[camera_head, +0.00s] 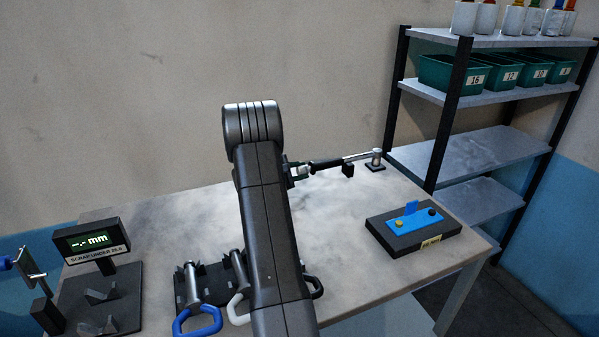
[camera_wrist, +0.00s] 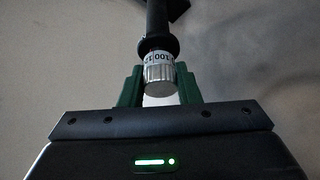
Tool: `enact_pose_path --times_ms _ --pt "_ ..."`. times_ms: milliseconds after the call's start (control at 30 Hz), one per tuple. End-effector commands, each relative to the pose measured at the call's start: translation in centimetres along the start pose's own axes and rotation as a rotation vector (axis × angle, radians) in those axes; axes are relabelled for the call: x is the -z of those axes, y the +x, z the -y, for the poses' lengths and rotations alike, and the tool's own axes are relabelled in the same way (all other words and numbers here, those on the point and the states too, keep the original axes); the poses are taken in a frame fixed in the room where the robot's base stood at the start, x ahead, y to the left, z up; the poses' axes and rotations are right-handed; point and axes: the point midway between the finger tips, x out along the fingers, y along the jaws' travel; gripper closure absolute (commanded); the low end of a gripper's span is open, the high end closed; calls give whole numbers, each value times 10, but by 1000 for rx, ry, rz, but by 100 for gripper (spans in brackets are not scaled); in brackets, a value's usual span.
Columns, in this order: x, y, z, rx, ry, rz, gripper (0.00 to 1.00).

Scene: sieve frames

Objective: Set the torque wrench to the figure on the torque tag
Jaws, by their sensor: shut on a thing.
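The torque wrench (camera_head: 330,164) lies level at the back of the bench, with a black handle and a silver shaft. Its head rests on a small post at the right. My gripper (camera_head: 297,172) is at the handle's left end. In the wrist view my gripper's green fingers (camera_wrist: 159,88) are shut on the knurled silver knob (camera_wrist: 159,74) of the wrench. A white scale ring (camera_wrist: 159,58) above the knob shows "100" and part of another mark. A small yellow label (camera_head: 431,242) is on the front of a black block; its writing is too small to read.
The black block (camera_head: 400,240) with a blue plate stands at the bench's right. A gauge display (camera_head: 86,241) and blue and white handled tools (camera_head: 197,320) are at the front left. A shelf rack (camera_head: 470,155) with green bins stands behind right. The bench middle-right is clear.

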Motion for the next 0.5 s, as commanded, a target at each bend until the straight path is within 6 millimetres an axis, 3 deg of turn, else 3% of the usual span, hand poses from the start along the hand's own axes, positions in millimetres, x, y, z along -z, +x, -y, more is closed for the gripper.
enact_pose_path --times_ms 267,500 --pt "0 -1 -1 21 -45 -1 93" --pt "-1 -1 -2 80 -185 -2 93"
